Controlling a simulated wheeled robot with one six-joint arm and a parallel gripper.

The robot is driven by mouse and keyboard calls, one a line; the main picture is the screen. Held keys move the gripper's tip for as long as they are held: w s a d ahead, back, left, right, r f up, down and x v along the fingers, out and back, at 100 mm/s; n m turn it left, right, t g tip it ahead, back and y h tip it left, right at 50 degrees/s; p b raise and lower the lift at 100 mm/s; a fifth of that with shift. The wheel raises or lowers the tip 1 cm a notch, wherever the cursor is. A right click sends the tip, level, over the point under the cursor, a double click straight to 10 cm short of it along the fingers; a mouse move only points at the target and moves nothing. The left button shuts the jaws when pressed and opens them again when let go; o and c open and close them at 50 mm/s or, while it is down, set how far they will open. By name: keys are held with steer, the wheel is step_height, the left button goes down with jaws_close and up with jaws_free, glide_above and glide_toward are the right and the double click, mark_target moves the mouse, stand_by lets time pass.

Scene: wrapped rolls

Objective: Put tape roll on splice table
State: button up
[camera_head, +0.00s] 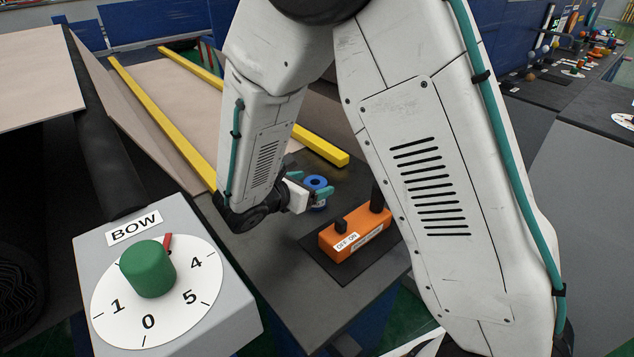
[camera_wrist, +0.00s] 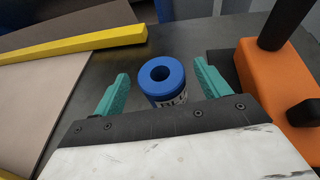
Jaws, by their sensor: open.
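The tape roll (camera_wrist: 160,79) is a blue roll with a hole in its top and a pale printed label on its side. It stands upright on the dark grey table, and its blue top also shows in the head view (camera_head: 316,182). My gripper (camera_wrist: 160,84) is open, with its teal fingers apart and the roll seen between and just beyond them. It also shows in the head view (camera_head: 308,188). I cannot tell whether a finger touches the roll. No label in view names the splice table; the dark grey table (camera_head: 290,290) bears the roll.
An orange switch box (camera_head: 352,234) marked OFF ON stands right of the roll on a black mat. Yellow bars (camera_head: 165,125) flank a tan sheet (camera_head: 160,88) on the left. A grey box (camera_head: 230,290) with a green BOW knob (camera_head: 148,268) stands front left.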

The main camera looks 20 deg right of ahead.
steer(key=shift+v, duration=1.95)
steer(key=s+d+r+m+g+y, duration=0.4)
steer(key=s+d+r+m+g, duration=0.3)
steer(key=s+d+r+m, duration=0.55)
steer(key=s+a+r+m+y, duration=0.1)
steer(key=s+a+m+y, duration=0.1)
steer(key=s+m+y, duration=0.2)
steer(key=s+a+r+m+t+y, duration=0.1)
steer(key=s+a+r+m+y, duration=0.1)
steer(key=s+m+y, duration=0.2)
steer(key=s+m, duration=0.3)
steer(key=s, duration=0.3)
steer(key=shift+s+a+t, duration=0.15)
steer(key=shift+s+t, duration=0.15)
steer(key=shift+s, duration=0.1)
